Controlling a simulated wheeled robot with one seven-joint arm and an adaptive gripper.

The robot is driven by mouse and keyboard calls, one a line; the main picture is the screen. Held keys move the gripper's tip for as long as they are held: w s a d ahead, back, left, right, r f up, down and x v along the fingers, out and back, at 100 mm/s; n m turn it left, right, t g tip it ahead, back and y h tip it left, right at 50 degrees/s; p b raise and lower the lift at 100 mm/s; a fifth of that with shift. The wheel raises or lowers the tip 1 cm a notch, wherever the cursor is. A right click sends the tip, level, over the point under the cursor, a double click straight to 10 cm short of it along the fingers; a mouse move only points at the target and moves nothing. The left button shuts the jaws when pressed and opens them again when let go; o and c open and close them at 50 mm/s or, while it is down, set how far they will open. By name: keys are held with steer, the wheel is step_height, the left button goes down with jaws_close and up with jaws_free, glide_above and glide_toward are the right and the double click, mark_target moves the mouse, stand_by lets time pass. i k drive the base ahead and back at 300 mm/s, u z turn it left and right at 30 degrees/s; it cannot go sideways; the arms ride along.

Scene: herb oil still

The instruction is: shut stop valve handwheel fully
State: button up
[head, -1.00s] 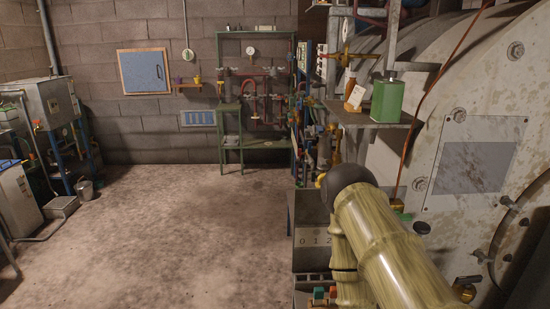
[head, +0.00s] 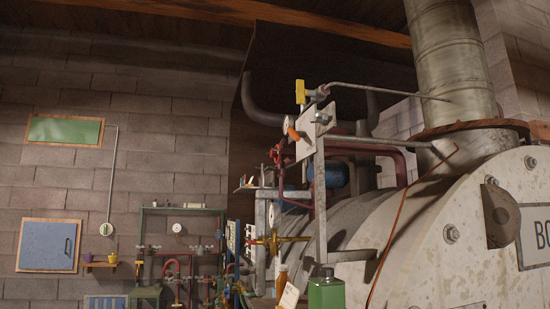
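My gripper and arm are out of the head view. Several valve fittings show, and I cannot tell for sure which is the stop valve. A small red wheel-like part (head: 276,155) sits on the red pipe, left of the pale plate. A brass valve fitting (head: 273,241) with thin side arms sits lower down, in front of the pale upright pipework. An orange handle (head: 292,131) stands on the pale plate (head: 310,134). How far any of them is turned is too small to tell.
The big pale boiler (head: 430,245) with its flue (head: 455,65) fills the right side. A green can (head: 326,293) and a tagged bottle (head: 289,297) stand at the bottom. A green rack (head: 180,212) with pipes stands by the block wall. The floor is out of view.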

mark_target(277, 156)
steer(key=u, duration=0.35)
steer(key=k, duration=0.5)
steer(key=u, duration=1.15)
steer(key=i, duration=1.4)
steer(key=z, duration=0.7)
steer(key=i, duration=0.85)
steer(key=z, duration=0.45)
